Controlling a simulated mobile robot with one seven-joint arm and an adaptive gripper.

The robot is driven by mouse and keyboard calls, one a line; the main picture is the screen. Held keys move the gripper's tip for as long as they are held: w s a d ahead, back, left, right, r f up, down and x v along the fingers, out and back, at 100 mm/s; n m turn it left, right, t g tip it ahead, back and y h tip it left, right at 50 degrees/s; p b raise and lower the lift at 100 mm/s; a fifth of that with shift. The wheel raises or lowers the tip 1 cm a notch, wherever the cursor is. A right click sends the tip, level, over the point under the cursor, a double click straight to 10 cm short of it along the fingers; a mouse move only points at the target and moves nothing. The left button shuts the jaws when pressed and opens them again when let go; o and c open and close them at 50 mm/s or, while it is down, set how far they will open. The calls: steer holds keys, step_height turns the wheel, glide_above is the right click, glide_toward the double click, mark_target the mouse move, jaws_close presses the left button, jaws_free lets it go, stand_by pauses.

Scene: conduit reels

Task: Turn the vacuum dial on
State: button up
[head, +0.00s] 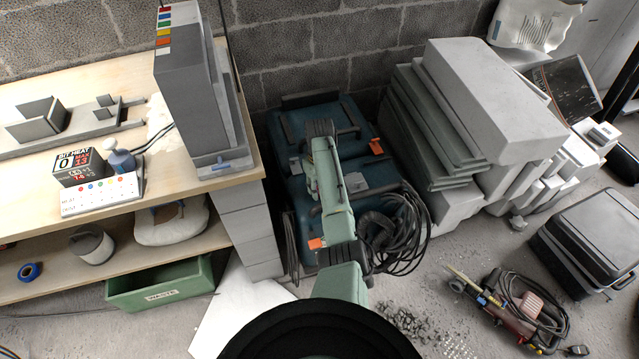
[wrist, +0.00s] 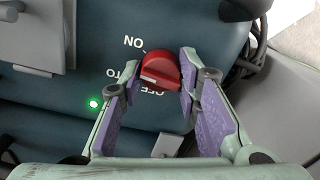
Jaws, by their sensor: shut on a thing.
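The vacuum (head: 345,115) is a blue machine on the floor beside the workbench in the head view. In the wrist view, its red dial (wrist: 161,69) sits on the dark blue panel (wrist: 90,55). ON, partly covered letters ending in TO, and OFF are printed around the dial, upside down in this view. My gripper (wrist: 160,68) is shut on the dial, with one purple-padded finger on each side. A pale mark shows on the dial, but I cannot tell which label it points to. A small green light (wrist: 94,103) glows on the panel. My arm hides part of the vacuum in the head view.
A coiled black hose (head: 400,240) hangs at the vacuum's right side. Stacked grey slabs (head: 430,130) stand to the right, the workbench (head: 235,178) to the left. A red-brown tool (head: 515,305) and a dark case (head: 590,235) lie on the floor at right.

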steer(key=shift+m+p, duration=0.4)
steer(key=shift+m, duration=1.9)
steer(key=o, duration=1.2)
steer(key=shift+c, duration=0.2)
steer(key=shift+r, duration=0.1)
step_height(320, 180, up, 12)
